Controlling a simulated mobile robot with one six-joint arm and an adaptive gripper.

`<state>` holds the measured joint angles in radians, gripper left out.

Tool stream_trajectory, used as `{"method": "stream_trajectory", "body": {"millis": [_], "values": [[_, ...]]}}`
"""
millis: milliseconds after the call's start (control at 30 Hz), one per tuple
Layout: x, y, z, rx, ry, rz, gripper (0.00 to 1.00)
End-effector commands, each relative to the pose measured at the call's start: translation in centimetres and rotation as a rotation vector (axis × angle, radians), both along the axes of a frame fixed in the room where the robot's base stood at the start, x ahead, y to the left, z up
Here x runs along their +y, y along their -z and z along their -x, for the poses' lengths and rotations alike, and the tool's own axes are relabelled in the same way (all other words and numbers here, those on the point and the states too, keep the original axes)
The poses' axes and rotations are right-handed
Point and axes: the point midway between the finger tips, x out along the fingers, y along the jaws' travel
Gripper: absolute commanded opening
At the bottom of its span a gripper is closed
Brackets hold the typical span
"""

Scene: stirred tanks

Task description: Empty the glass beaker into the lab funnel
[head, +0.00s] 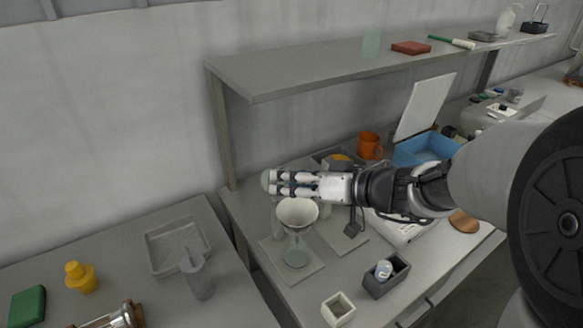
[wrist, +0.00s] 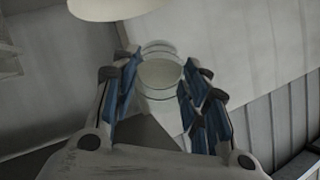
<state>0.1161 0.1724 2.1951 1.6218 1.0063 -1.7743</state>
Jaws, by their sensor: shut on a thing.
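My gripper (head: 276,182) reaches in from the right in the head view, its fingers shut on the glass beaker (head: 266,180). The clear beaker also shows in the wrist view (wrist: 160,73) between the blue-padded fingers. The whitish lab funnel (head: 297,213) sits in the mouth of a clear flask (head: 296,251) on a pale square mat. The beaker is above and slightly left of the funnel in the head view. The funnel's pale rim (wrist: 112,8) shows at the top of the wrist view. My fingers hide much of the beaker; its contents are unclear.
A raised shelf (head: 300,70) runs behind my arm. On the bench are an orange mug (head: 369,145), a blue bin (head: 401,154), a dark box (head: 374,287) and a small pale box (head: 338,313). The left table holds a shallow tray (head: 153,261) and a yellow bottle (head: 81,278).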

Motion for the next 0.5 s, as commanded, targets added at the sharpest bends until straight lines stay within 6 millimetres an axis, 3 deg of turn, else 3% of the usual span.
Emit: {"method": "stream_trajectory", "body": {"millis": [133,500], "values": [[-0.47,0.87,0.17,-0.083,0.005,-0.157,0.12],[-1.19,0.47,0.63,-0.293,0.002,-0.469,0.12]]}}
